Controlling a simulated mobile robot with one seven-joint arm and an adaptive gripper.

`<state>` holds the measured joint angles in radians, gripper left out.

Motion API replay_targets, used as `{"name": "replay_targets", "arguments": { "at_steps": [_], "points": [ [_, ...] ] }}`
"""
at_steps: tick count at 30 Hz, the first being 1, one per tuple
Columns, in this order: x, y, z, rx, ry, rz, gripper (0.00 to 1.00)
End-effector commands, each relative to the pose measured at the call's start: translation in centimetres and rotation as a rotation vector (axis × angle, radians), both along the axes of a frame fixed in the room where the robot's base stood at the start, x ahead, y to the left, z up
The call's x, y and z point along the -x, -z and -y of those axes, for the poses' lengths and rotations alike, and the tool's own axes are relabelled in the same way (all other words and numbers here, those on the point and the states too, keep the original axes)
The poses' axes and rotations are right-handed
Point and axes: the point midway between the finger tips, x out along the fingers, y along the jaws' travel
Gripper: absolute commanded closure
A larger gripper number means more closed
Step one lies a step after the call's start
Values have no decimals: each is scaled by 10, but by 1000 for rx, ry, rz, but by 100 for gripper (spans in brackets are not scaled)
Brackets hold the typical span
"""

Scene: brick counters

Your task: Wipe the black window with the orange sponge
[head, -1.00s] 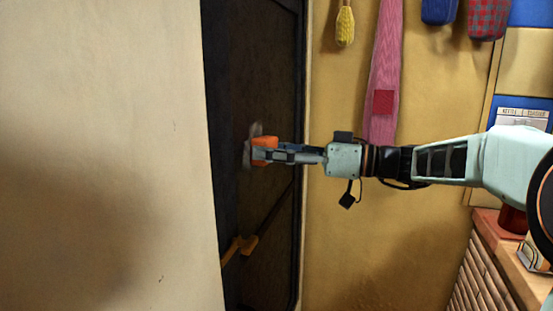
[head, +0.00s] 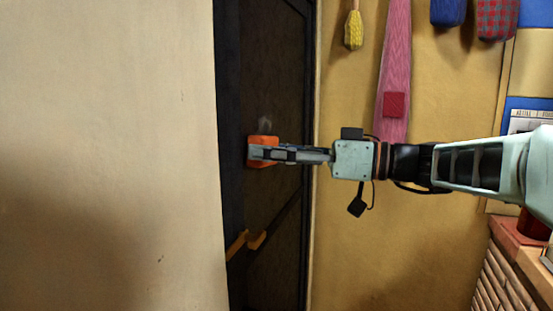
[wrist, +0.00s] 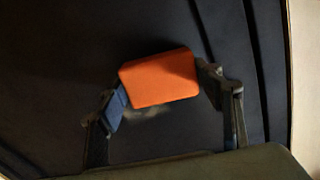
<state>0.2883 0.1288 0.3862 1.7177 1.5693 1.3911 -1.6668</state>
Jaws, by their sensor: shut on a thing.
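The black window (head: 275,65) is a tall dark panel in a dark frame, left of centre in the head view. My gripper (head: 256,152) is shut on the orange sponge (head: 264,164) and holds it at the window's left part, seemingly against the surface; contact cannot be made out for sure. A small pale grey smudge (head: 265,124) shows on the window just above the sponge. In the wrist view the sponge (wrist: 158,80) sits tilted between the two fingers, and a faint pale mark (wrist: 146,112) shows beside it.
A pale wall (head: 100,150) stands close on the left. Yellow-orange fittings (head: 256,240) sit on the window below the sponge. A pink cloth (head: 394,60) and other items hang on the yellow wall to the right. A brick counter (head: 500,265) is at lower right.

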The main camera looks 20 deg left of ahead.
Motion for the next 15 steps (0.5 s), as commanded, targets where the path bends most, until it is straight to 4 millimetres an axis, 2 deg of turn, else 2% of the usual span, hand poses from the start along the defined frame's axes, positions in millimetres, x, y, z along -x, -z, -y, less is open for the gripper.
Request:
{"name": "replay_targets", "arguments": {
  "at_steps": [1,6,15],
  "points": [
    [6,5,-1,1,-2,2,59],
    [18,3,-2,0,-2,2,59],
    [21,-7,-3,-1,-2,1,59]
  ]
}}
